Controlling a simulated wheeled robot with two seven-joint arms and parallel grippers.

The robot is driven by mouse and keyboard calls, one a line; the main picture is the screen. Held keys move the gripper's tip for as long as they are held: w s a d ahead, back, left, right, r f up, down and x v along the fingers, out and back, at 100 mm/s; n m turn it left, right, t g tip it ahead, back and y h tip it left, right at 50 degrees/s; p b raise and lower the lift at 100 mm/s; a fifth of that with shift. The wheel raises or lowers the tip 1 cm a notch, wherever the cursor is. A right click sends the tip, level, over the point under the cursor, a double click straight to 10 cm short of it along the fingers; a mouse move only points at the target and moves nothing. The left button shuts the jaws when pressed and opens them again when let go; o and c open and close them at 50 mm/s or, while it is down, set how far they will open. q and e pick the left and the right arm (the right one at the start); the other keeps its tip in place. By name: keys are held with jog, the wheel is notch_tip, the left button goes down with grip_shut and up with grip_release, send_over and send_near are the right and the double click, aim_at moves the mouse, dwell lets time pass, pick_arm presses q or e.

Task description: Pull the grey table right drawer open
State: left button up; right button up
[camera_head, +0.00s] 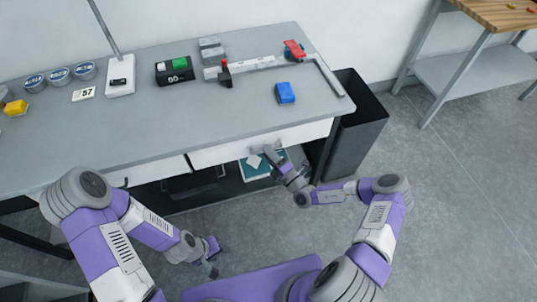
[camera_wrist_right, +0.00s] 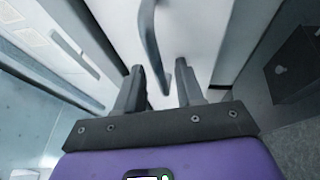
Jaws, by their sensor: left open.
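The grey table (camera_head: 130,135) has a white right drawer (camera_head: 222,152) under its right half. Its front looks about flush with the tabletop edge. In the right wrist view the white drawer front (camera_wrist_right: 190,30) fills the middle, with a curved grey handle (camera_wrist_right: 151,40) standing off it. My right gripper (camera_head: 267,153) is at the drawer front. In the wrist view its two fingers (camera_wrist_right: 160,92) are apart, with the handle's end between or just beyond them; contact is unclear. My left gripper (camera_head: 212,260) is open and empty, low in front of the table.
A dark bin (camera_head: 358,125) stands right of the table. A second white drawer (camera_head: 145,172) is at the left. A teal item (camera_head: 255,170) lies below the right drawer. Floor in front is free.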

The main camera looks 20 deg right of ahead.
grip_shut()
dwell(0.5)
